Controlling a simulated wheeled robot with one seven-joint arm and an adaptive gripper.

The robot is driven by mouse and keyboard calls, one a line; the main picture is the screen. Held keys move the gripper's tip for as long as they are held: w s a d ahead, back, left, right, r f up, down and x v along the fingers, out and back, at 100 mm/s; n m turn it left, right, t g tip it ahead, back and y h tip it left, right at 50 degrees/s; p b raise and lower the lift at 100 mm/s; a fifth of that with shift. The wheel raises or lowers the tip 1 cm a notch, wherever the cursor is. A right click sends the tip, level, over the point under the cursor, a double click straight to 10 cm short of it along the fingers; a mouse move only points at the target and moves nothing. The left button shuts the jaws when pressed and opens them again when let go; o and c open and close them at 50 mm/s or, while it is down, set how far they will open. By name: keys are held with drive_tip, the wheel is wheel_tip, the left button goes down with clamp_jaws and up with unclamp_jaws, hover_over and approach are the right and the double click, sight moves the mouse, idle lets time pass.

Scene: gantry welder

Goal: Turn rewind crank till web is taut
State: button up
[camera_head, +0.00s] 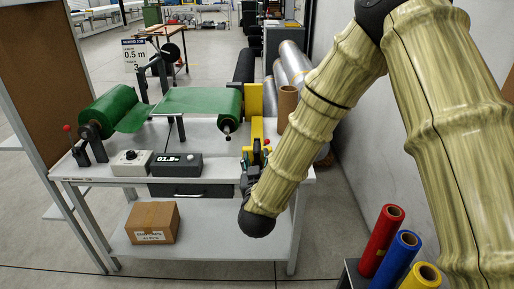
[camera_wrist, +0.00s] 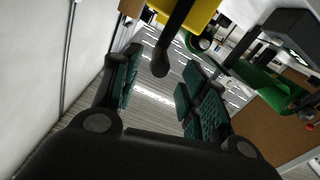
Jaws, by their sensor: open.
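The green web runs between a left roll (camera_head: 108,108) and a right roll (camera_head: 228,104). Its middle stretch (camera_head: 188,100) lies fairly flat, and the part by the left roll (camera_head: 134,119) droops. A yellow upright (camera_head: 256,105) stands right of the right roll; yellow also shows at the top of the wrist view (camera_wrist: 190,14). In the wrist view, a black crank-like bar with a rounded end (camera_wrist: 161,67) reaches down toward the space between my fingers. My gripper (camera_wrist: 160,88) is open around that space; contact is not visible. In the head view, my gripper (camera_head: 256,158) is partly hidden by my wrist.
The grey table (camera_head: 100,170) carries a white dial box (camera_head: 131,162) and a black display box (camera_head: 176,164). A cardboard box (camera_head: 152,222) sits on the lower shelf. Red (camera_head: 381,240), blue (camera_head: 397,253) and yellow (camera_head: 422,277) rolls stand at front right. A wall (camera_head: 350,150) is close on the right.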

sight(257, 149)
drive_tip(key=w+p, duration=0.1)
drive_tip(key=w, duration=0.5)
drive_tip(key=shift+w, duration=0.35)
clamp_jaws()
